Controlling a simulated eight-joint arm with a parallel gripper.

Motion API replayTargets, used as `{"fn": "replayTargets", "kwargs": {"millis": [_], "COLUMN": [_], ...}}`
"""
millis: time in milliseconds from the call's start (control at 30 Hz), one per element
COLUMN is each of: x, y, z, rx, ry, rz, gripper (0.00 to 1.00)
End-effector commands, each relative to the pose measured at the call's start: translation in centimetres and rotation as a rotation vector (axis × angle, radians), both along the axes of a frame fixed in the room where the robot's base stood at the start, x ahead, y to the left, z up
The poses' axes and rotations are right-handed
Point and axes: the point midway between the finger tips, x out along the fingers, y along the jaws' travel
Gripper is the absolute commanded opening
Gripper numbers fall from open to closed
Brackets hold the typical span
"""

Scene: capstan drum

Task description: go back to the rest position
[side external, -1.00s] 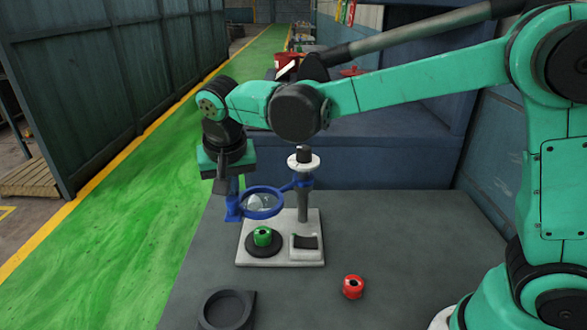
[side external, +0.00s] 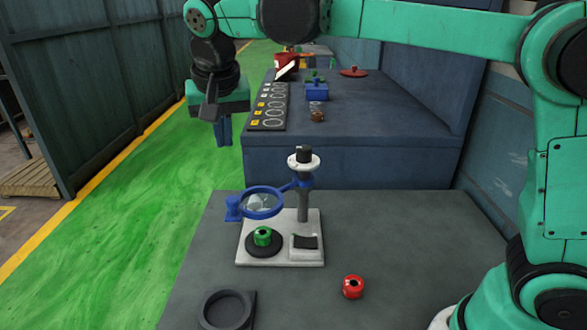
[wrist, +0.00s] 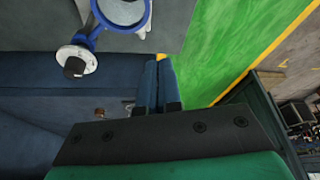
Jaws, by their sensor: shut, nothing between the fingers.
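My gripper (side external: 223,143) is up in the air to the upper left of the magnifier stand, above the green floor strip in the side view. Its two blue fingers point down, pressed together and empty. In the wrist view the closed fingers (wrist: 158,64) show at the middle, apart from the blue magnifier ring at the top. The magnifier ring (side external: 281,205) is on a post with a white collar (side external: 303,162). It hangs over the white base (side external: 282,251), where a green knobbed piece (side external: 262,236) sits on a black disc.
A red piece (side external: 353,286) and a black round holder (side external: 226,311) lie on the grey table (side external: 400,235). Behind is a blue bench (side external: 350,155) with a black strip of rings (side external: 270,106), a blue box (side external: 316,92) and other small items. The air around my gripper is clear.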

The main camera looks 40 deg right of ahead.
Motion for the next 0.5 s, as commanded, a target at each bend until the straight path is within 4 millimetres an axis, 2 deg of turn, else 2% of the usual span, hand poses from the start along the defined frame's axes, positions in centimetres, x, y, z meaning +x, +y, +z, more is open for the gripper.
{"fn": "replayTargets", "kwargs": {"millis": [133, 267, 367, 500], "x": [-0.5, -2.0, -4.2, -7.8], "y": [-0.2, -1.9, -3.8, -6.3], "z": [0.7, 0.6, -0.2, -2.3], "rx": [0.002, 0.013, 0.021, 0.014], "ry": [-0.002, -0.023, -0.058, -0.128], "rz": [0.01, 0.07, 0.154, 0.282], "gripper": [0.0, 0.0, 0.0, 0.0]}}
